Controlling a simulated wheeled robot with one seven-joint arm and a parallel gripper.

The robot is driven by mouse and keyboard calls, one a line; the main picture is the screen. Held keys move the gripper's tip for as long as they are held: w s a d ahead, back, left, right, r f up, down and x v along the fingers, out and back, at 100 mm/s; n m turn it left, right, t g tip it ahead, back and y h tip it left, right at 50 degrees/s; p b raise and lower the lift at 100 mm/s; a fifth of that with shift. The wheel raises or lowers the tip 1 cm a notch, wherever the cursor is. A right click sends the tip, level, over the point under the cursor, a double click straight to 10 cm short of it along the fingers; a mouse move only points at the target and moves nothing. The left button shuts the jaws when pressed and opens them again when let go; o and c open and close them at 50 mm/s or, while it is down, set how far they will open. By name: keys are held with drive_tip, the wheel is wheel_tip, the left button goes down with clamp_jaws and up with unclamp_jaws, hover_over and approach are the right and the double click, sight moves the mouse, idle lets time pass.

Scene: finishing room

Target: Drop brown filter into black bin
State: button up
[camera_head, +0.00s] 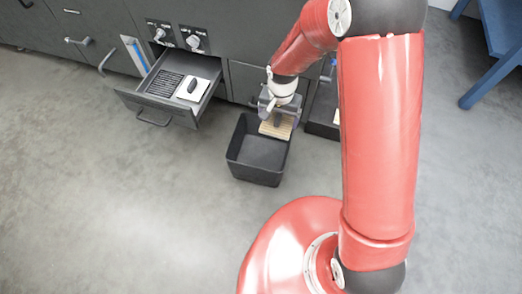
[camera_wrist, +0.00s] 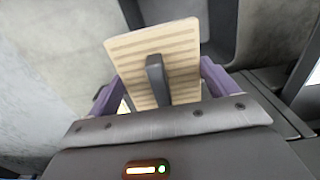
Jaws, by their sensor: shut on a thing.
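The brown filter (camera_wrist: 155,50) is a tan slatted panel with a dark grey upright handle in its middle. My gripper (camera_wrist: 157,82) is shut on the filter at that handle, with purple fingers on both sides. In the head view the filter (camera_head: 276,128) hangs at the far right part of the black bin (camera_head: 258,178). The bin is an open rectangular box on the floor, and its visible inside looks empty. In the wrist view part of a dark bin wall (camera_wrist: 222,30) shows beyond the filter. I cannot tell how far the filter is above the rim.
An open drawer (camera_head: 158,118) at the left holds a dark slatted insert and a white piece with a dark handle. Another dark open container (camera_head: 322,128) stands just right of the bin. Grey cabinets line the back. The floor at front left is clear.

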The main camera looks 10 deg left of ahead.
sight(266, 123)
drive_tip(key=a, duration=0.1)
drive_tip(key=s+a, duration=0.2)
drive_tip(key=shift+a+f, duration=0.25)
drive_tip(key=shift+a, duration=0.05)
wheel_tip(266, 123, down, 6)
drive_tip(key=b, duration=0.4)
drive_tip(key=shift+r, duration=0.15)
drive_tip(key=o, duration=0.8)
drive_tip(key=shift+o, duration=0.2)
wheel_tip(266, 123, up, 8)
drive_tip(key=shift+f+p, duration=0.1)
drive_tip(key=shift+p, duration=0.55)
